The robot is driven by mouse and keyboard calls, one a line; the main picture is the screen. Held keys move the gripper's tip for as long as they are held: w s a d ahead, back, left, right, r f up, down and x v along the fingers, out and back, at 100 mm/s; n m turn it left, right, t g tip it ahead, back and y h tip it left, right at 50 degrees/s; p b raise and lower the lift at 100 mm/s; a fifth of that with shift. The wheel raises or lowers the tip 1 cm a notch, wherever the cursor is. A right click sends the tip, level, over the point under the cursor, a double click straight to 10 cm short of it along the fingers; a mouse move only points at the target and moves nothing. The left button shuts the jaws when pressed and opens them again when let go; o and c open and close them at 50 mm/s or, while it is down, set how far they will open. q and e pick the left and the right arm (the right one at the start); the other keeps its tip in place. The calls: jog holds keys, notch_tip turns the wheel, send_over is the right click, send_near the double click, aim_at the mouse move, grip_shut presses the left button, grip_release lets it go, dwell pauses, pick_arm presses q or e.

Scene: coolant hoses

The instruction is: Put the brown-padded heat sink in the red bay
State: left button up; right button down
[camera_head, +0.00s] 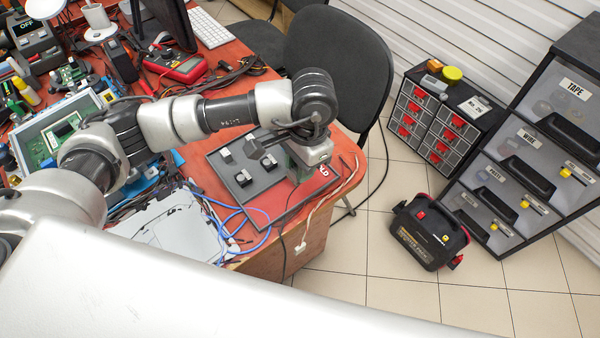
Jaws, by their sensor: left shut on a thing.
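My left gripper (300,171) points down over the right part of a dark grey board (226,178) at the desk's corner. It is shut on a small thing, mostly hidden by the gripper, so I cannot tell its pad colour. The red bay (322,179) shows as a red patch with white letters right beside the gripper, partly covered by it. Small grey and black heat sinks stand on the board: one at the back left (225,155), one at the front (243,178) and one at the right (270,162). No brown pad is visible. My right gripper is not in view.
Cables (342,188) run along the desk edge right of the board, and blue ones (232,222) in front. A red multimeter (182,68) lies behind. A black chair (337,55) stands close behind the desk. Drawer cabinets and a black power pack (428,232) stand on the floor.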

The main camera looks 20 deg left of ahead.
pick_arm(q)
jog(key=shift+f, duration=1.95)
jog(key=shift+f, duration=0.15)
jog(key=o, duration=0.9)
jog(key=shift+r+p, duration=0.25)
jog(key=shift+p, duration=0.1)
jog(key=r, duration=0.4)
jog(key=w+r+b, duration=0.1)
jog(key=r, duration=0.2)
jog(key=d+r, duration=0.1)
jog(key=r, duration=0.3)
jog(key=shift+w+d+r, duration=0.1)
jog(key=shift+w+r, duration=0.1)
jog(key=shift+r, duration=0.15)
